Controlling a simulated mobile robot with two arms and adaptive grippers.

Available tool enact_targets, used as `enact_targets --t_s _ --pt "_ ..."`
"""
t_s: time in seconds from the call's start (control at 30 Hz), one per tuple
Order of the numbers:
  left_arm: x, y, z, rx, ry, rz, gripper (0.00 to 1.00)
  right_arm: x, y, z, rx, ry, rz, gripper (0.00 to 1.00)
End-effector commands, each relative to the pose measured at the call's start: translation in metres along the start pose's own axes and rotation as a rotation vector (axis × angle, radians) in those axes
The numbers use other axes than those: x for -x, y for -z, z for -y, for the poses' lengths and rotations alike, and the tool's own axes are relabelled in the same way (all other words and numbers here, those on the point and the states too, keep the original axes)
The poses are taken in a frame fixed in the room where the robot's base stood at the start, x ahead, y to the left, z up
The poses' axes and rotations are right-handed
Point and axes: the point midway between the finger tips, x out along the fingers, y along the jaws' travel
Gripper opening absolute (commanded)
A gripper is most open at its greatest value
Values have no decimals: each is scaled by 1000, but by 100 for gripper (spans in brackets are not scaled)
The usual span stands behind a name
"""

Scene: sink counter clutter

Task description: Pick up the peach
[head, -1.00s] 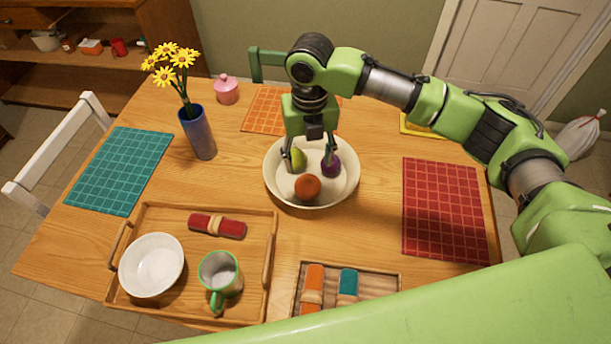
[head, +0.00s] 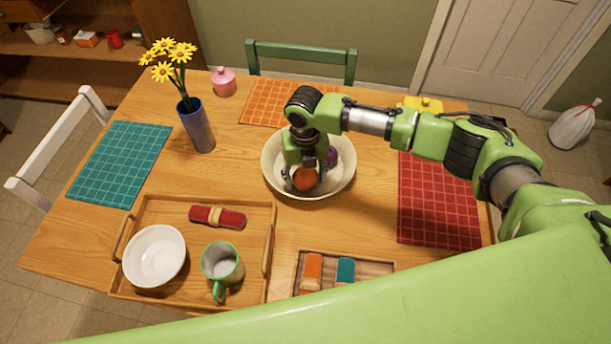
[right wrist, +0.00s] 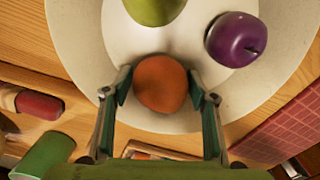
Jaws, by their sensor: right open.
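The peach (head: 304,179) is a round orange-red fruit in the white bowl (head: 340,185), near the bowl's front side. In the right wrist view the peach (right wrist: 161,83) lies between the two fingers of my right gripper (right wrist: 160,95), with a gap on each side. My right gripper (head: 304,182) is open and reaches down into the bowl around the peach. A purple plum (right wrist: 236,39) and a green pear (right wrist: 154,8) lie in the bowl beyond the peach. In the head view the plum (head: 332,157) is partly hidden and the pear is hidden behind my gripper. My left gripper is not in view.
A wooden tray (head: 190,284) with a white bowl, green mug and red napkin stands front left. A smaller tray (head: 378,268) holds rolled napkins at the front. A blue vase (head: 198,128) with yellow flowers stands left of the fruit bowl. Bare wood surrounds the bowl.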

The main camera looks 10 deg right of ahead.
Motion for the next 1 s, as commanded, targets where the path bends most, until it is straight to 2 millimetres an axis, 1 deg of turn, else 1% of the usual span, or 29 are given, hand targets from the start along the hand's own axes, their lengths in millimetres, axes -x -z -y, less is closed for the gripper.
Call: enact_targets --t_s 0.13,0.17,0.2,0.27,0.57,0.73,0.83,0.9,1.0 --pt "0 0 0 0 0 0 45 0 0 0 0 0 0 53" --pt "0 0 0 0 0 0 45 0 0 0 0 0 0 45" --pt "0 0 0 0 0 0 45 0 0 0 0 0 0 35" --pt "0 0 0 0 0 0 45 0 0 0 0 0 0 19" --pt "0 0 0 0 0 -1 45 1 0 0 -1 0 1 19" --pt "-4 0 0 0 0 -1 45 7 -1 0 -1 0 1 19" --pt "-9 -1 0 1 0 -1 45 18 -1 0 -1 -1 3 19" --pt "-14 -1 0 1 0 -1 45 31 -2 0 0 -2 5 19" --pt "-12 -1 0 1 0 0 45 47 12 2 2 -2 2 19"
